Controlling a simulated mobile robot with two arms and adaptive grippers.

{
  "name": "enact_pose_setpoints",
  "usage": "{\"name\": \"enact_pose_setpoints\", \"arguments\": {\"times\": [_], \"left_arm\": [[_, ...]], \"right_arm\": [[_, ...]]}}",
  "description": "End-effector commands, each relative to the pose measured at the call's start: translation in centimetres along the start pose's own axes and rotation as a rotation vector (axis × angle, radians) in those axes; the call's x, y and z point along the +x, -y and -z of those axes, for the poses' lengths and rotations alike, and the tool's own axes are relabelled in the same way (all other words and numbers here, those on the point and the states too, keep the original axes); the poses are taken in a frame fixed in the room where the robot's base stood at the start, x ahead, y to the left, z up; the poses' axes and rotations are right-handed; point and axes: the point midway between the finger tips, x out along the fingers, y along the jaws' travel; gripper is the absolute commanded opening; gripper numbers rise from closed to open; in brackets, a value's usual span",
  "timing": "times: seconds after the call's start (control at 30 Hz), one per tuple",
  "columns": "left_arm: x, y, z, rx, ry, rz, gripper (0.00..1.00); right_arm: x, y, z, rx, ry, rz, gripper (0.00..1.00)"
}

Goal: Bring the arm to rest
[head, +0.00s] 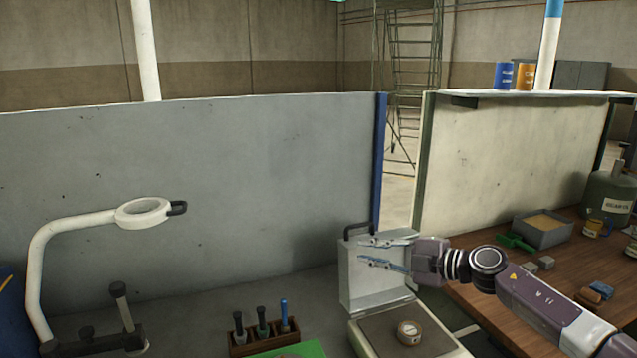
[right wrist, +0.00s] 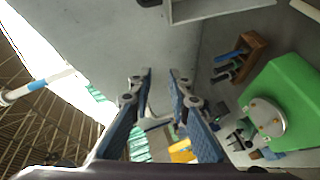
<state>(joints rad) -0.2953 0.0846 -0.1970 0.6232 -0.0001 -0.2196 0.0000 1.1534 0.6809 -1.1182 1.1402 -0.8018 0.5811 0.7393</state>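My right gripper (head: 375,252) reaches in from the right in the head view, its fingers pointing left. Its two fingers stand apart with nothing between them. In the right wrist view the open fingers (right wrist: 160,75) show with a clear gap. My left gripper is in neither view.
A wooden rack (head: 262,338) holds several handled tools. A white lamp (head: 45,250) stands left. A brown bench (head: 560,275) with a tray (head: 543,230) lies right. Grey partition panels stand behind.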

Motion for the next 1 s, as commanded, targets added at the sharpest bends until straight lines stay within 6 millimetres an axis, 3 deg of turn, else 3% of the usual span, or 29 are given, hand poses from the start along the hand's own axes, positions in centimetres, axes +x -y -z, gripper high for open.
{"name": "enact_pose_setpoints", "arguments": {"times": [0.03,0.1,0.2,0.3,0.43,0.57,0.77,0.9,1.0], "left_arm": [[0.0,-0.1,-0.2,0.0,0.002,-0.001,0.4],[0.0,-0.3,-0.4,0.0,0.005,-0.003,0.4],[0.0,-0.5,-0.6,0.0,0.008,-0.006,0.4],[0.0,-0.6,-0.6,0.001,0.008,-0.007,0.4],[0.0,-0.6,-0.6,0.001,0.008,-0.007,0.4],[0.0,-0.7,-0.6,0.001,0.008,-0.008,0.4],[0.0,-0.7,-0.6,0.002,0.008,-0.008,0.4],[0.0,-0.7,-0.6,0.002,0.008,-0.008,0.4],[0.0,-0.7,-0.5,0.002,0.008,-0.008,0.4]], "right_arm": [[1.6,1.4,1.8,0.037,-0.023,-0.044,0.17],[3.2,2.4,4.0,0.097,-0.031,-0.132,0.17],[4.4,3.7,6.3,0.208,-0.009,-0.257,0.17],[4.4,5.2,7.4,0.341,0.049,-0.362,0.17],[2.9,8.3,7.4,0.533,0.175,-0.458,0.17],[0.0,12.9,6.5,0.733,0.341,-0.501,0.17],[-6.7,23.0,5.9,1.039,0.648,-0.454,0.17],[-12.8,31.0,7.4,1.231,0.87,-0.344,0.17],[-16.8,35.6,9.3,1.329,0.996,-0.252,0.17]]}}
